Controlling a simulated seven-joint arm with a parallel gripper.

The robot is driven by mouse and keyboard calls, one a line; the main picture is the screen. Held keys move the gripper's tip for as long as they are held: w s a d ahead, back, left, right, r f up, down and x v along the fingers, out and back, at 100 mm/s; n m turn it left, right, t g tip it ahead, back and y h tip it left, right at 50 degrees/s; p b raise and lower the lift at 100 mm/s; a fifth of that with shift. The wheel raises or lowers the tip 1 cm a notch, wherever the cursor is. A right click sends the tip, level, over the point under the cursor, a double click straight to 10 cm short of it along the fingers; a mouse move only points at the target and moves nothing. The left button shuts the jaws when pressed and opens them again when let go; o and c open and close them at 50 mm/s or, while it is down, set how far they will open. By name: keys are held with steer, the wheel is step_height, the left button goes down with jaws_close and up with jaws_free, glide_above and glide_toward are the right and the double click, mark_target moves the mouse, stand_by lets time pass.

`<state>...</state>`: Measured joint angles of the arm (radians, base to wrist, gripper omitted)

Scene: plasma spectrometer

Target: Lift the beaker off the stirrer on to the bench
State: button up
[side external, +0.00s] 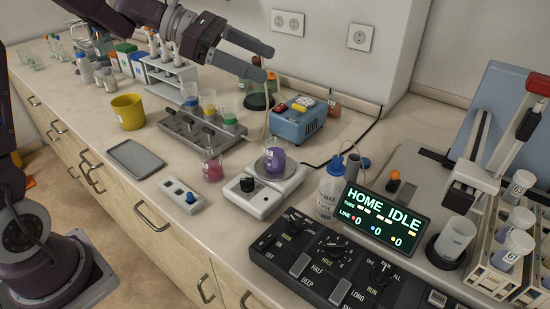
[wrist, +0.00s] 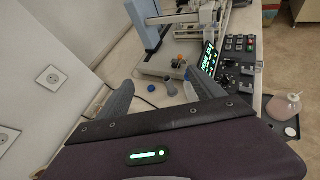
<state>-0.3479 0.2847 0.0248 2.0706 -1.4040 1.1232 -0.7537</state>
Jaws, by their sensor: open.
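The beaker (side external: 275,155) is a small clear vessel with purple contents. It stands upright on the round plate of the white stirrer (side external: 262,196), which has a black knob on its front. The bench (side external: 235,240) is pale, with bare surface left of the stirrer. My gripper (side external: 268,64) is open and empty, high above the back of the bench, well above and behind the beaker. Its two fingers also show spread apart in the wrist view (wrist: 161,82). I cannot make out the beaker or stirrer in the wrist view.
A flask with red liquid (side external: 212,167) stands left of the stirrer, near a small switch box (side external: 181,195). A blue pump (side external: 298,121) stands behind. A wash bottle (side external: 329,194) and control panel (side external: 325,260) are at right. A grey tray (side external: 135,159) lies left.

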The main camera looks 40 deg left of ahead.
step_height(320, 180, down, 6)
steer(key=w+a+r+n, duration=0.1)
steer(key=w+a+n, duration=0.1)
glide_toward(286, 155)
steer(key=shift+w+d+f+t, duration=0.4)
steer(key=shift+w+d+f, duration=0.2)
steer(key=shift+w+d, duration=0.35)
steer(key=x, duration=0.5)
steer(key=f+x, duration=0.1)
steer(key=x, duration=0.1)
steer(key=shift+a+f, duration=0.1)
steer(key=shift+f, duration=0.1)
steer(key=shift+r, duration=0.15)
steer(key=c, duration=1.6)
